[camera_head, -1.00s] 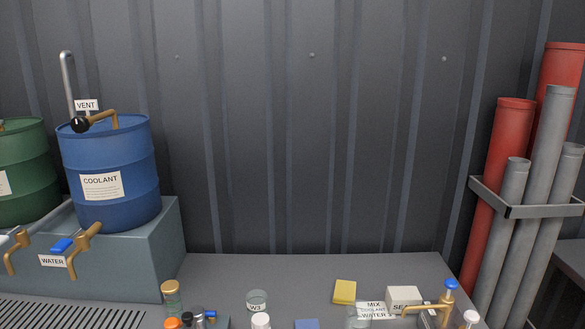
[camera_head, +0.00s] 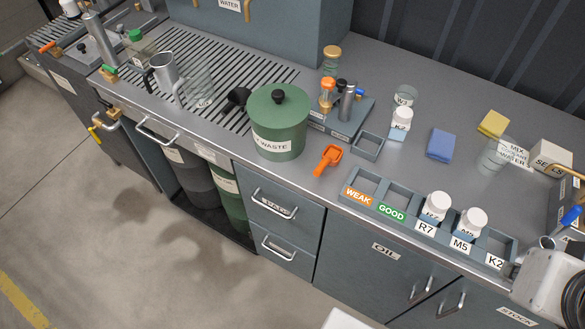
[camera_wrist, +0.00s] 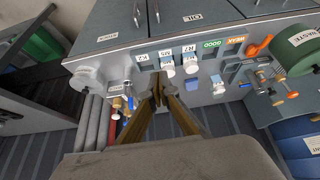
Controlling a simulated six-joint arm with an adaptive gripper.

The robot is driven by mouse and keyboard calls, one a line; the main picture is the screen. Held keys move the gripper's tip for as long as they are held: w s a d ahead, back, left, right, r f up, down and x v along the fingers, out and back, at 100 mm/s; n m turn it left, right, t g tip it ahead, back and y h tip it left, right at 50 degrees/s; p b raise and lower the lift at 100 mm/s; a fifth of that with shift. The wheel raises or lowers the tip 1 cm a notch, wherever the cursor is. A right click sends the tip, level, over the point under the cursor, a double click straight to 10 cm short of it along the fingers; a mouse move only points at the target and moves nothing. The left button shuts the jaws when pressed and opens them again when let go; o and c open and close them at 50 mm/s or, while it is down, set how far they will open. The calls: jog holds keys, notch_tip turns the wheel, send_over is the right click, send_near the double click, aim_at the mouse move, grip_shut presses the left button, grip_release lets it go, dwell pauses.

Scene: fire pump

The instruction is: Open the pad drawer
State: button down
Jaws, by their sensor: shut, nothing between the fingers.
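Two grey drawers sit one above the other in the counter front in the head view, the upper drawer (camera_head: 257,196) and the lower drawer (camera_head: 267,241). Both look shut. Each has a bar handle, the upper handle (camera_head: 274,204) and the lower handle (camera_head: 279,250). I cannot read which one is the pad drawer. My gripper (camera_wrist: 159,92) shows in the wrist view, its fingers together and empty, pointing toward the counter near the white bottles. It is away from the drawers. In the head view the fingers are not visible; a white part of my arm (camera_head: 545,287) is at the lower right.
Left of the drawers is an open bay with bins (camera_head: 228,200). Right of them are the OIL cabinet doors (camera_head: 365,257). A green WASTE pot (camera_head: 278,125), an orange scoop (camera_head: 327,160) and a labelled bottle rack (camera_head: 398,197) stand on the counter. Floor before the drawers looks clear.

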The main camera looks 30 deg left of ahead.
jog(key=w+a+f, duration=0.2)
jog(key=a+f, duration=0.6)
jog(key=a, duration=0.6)
jog(key=w+a+f+g, duration=0.1)
jog(key=a+f, duration=0.7)
jog(key=a, duration=0.7)
jog(key=w+a+f+g, duration=0.1)
jog(key=w+a+f, duration=0.1)
jog(key=a+f, duration=0.7)
jog(key=a, duration=0.6)
jog(key=shift+w, duration=0.3)
jog(key=shift+f, duration=0.15)
send_over(278, 204)
jog(key=s+d, duration=0.2)
jog(key=shift+s+a+f, duration=0.1)
jog(key=shift+f, duration=2.25)
jog(key=shift+s+a+f, duration=0.1)
jog(key=shift+f, duration=2.25)
